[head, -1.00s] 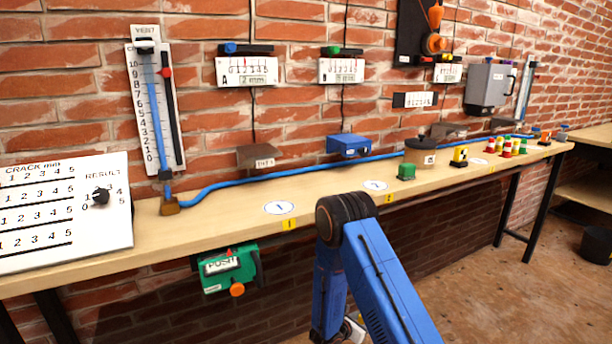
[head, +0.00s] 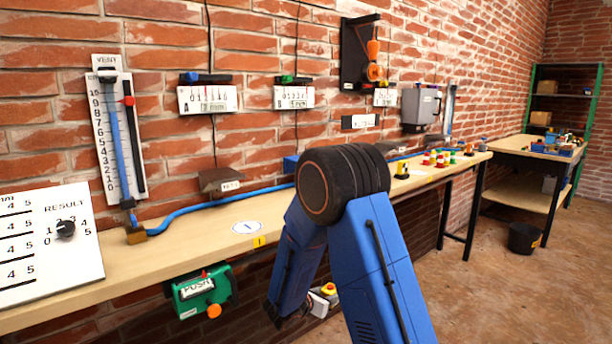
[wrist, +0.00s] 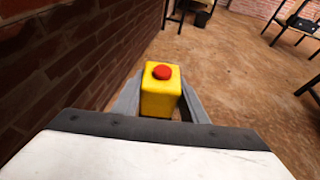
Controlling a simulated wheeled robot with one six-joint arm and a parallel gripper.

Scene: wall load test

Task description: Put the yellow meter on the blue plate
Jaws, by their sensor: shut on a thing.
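The yellow meter (wrist: 158,104) is a yellow block with a red knob on top, upright in the wrist view. My gripper (wrist: 160,93) is shut on it, with a grey finger on each side. In the head view a small yellow and red part of the meter (head: 328,289) shows low behind my blue arm, below bench height and in front of the brick wall. The blue plate (head: 290,163) is at the back of the bench by the wall. Only its left edge shows; my arm's black joint hides the rest.
The long wooden bench (head: 190,232) runs along the wall, with a green box (head: 203,291) hanging under its front edge. A black bin (head: 524,238) stands on the open floor at right.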

